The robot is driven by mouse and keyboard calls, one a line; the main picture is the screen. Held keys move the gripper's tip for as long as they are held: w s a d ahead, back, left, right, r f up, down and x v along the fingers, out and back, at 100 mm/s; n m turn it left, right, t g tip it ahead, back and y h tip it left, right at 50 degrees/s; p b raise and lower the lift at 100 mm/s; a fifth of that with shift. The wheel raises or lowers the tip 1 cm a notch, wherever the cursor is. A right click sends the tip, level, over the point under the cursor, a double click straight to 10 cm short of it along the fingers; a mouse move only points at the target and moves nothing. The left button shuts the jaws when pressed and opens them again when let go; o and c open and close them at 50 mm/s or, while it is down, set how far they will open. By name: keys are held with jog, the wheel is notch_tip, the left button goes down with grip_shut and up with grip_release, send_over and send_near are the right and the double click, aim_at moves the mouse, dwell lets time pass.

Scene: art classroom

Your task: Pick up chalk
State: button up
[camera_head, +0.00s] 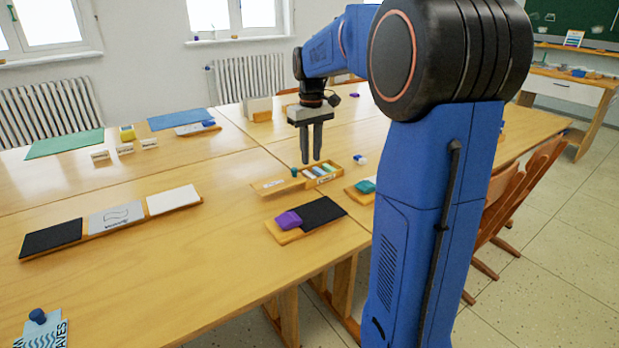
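Several chalk sticks (320,170) in pale and blue-green tones lie in a small open wooden box (328,181) on the table. They are too small to tell apart well. My gripper (311,161) points straight down above the box, its fingertips a little up and to the left of the chalk in the picture. Its two dark fingers stand apart with a narrow gap, and nothing shows between them. I cannot tell the exact height of the fingertips above the box.
A wooden lid-like piece (278,185) and a small green object (294,172) lie left of the box. A black board with a purple eraser (289,220) lies in front. A teal object (365,186) and a blue-white block (360,159) lie right. The left tabletop (150,260) has free room.

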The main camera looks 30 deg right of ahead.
aim_at(310, 174)
jog(key=shift+w+a+f, duration=0.1)
jog(key=shift+f, duration=1.3)
jog(key=shift+w+a+f, duration=0.1)
jog(key=shift+f, duration=1.3)
jog(key=shift+c, duration=0.2)
grip_shut()
